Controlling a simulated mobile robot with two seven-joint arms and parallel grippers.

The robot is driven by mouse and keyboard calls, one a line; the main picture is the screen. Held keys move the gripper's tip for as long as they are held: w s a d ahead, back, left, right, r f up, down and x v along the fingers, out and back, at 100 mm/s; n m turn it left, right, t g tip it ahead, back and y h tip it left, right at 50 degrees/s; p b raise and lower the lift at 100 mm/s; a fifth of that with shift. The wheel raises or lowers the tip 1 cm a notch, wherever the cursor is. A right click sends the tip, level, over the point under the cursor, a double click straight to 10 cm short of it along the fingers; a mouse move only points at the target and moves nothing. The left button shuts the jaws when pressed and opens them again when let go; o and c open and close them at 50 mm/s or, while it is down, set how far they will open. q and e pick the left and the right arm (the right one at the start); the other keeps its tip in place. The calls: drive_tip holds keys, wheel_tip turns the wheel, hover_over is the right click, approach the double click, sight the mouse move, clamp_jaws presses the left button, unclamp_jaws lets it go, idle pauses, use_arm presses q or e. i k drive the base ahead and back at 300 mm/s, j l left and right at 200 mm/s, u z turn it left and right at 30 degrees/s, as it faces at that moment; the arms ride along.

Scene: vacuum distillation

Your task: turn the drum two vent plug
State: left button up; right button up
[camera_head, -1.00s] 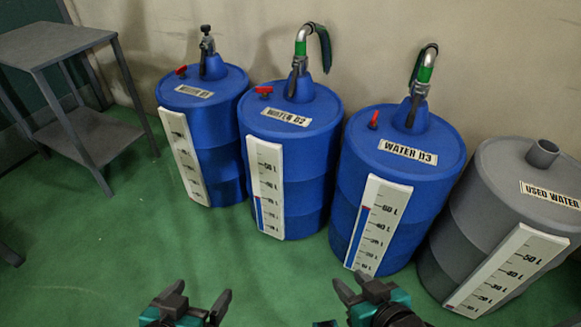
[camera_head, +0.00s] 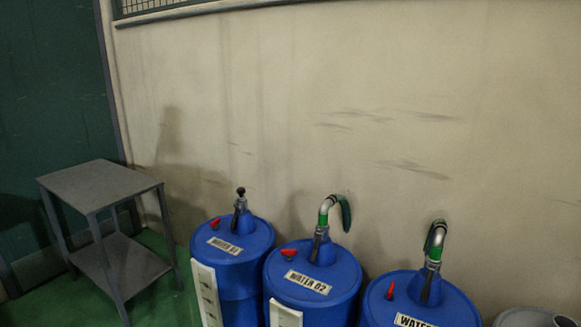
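The drum labelled WATER 02 (camera_head: 318,287) is the middle of three blue drums, upright against the wall. Its red vent plug (camera_head: 289,253) sits on the left of the lid, beside the neck with a green-banded pipe (camera_head: 324,213). The drum's lower part is cut off by the frame's bottom edge. The left blue drum (camera_head: 245,262) has a red plug (camera_head: 215,223) and a black-topped fitting (camera_head: 240,202). The WATER 03 drum (camera_head: 448,302) has a red plug (camera_head: 390,290) standing upright and its own pipe. Neither of my grippers shows now.
A grey two-shelf side table (camera_head: 100,183) stands left of the drums on the green floor (camera_head: 45,299). A grey drum (camera_head: 527,317) shows only its top at lower right. The beige wall (camera_head: 290,110) is directly behind the drums. A dark green door (camera_head: 50,110) is at left.

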sight(288, 252)
drive_tip(key=i+z, duration=0.1)
drive_tip(key=z, duration=0.65)
drive_tip(key=i+j+z, duration=0.4)
drive_tip(key=j, duration=0.15)
drive_tip(key=j+z, duration=0.25)
drive_tip(key=i+j, duration=0.15)
drive_tip(key=j, duration=0.25)
drive_tip(key=i+j, duration=0.2)
drive_tip(key=j, duration=0.15)
drive_tip(key=i+j+z, duration=0.1)
drive_tip(key=j, duration=0.3)
drive_tip(key=i, duration=0.05)
